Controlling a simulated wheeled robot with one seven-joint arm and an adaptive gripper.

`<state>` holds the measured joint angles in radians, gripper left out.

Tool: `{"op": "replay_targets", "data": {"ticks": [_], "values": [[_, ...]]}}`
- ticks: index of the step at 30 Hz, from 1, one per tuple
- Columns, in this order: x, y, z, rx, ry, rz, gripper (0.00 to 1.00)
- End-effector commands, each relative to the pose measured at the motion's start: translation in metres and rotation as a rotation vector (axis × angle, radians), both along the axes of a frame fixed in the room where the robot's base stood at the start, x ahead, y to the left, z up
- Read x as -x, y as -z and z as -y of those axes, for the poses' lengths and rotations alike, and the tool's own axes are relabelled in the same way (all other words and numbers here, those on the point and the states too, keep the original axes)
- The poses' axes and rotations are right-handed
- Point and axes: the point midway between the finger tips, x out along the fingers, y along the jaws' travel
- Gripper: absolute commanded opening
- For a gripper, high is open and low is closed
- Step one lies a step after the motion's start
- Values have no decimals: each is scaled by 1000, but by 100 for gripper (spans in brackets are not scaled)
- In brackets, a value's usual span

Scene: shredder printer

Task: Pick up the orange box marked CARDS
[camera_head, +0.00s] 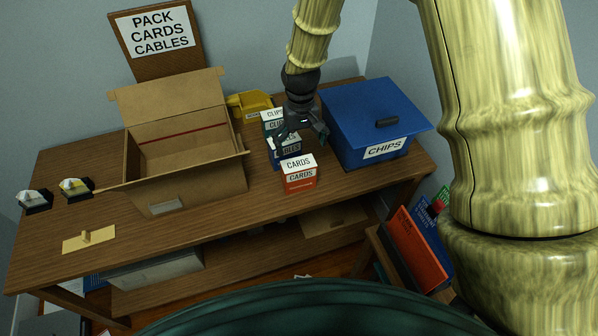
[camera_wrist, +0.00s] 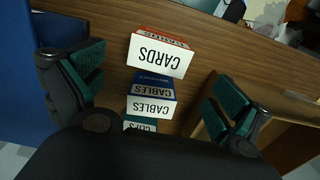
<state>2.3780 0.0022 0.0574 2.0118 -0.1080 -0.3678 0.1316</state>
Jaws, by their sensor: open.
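The orange box marked CARDS (camera_head: 299,177) stands upright near the front of the wooden table, with white label areas on its top and front. In the wrist view the CARDS box (camera_wrist: 158,54) shows upside down near the top, beyond the fingertips. My gripper (camera_head: 303,130) is open and empty above the row of boxes, just behind the CARDS box. In the wrist view its two teal-padded fingers (camera_wrist: 158,88) stand apart on either side of the row. The blue CABLES box (camera_wrist: 151,98) lies between the fingers, apart from both in the picture.
Behind CABLES stands a green box (camera_head: 273,117), its label partly hidden. A blue lidded bin marked CHIPS (camera_head: 372,120) is close on the right. An open cardboard box (camera_head: 205,185) is on the left, before a PACK CARDS CABLES sign (camera_head: 157,32). The table front (camera_head: 255,207) is clear.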

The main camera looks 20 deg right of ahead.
Motion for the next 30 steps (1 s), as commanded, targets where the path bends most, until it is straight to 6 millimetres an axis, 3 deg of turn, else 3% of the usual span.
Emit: {"op": "replay_targets", "data": {"ticks": [4,15,30], "values": [[-2,-1,0,3,-1,-4,100],[-3,40,0,3,-2,-3,100],[-6,65,-1,3,-1,-3,100]]}}
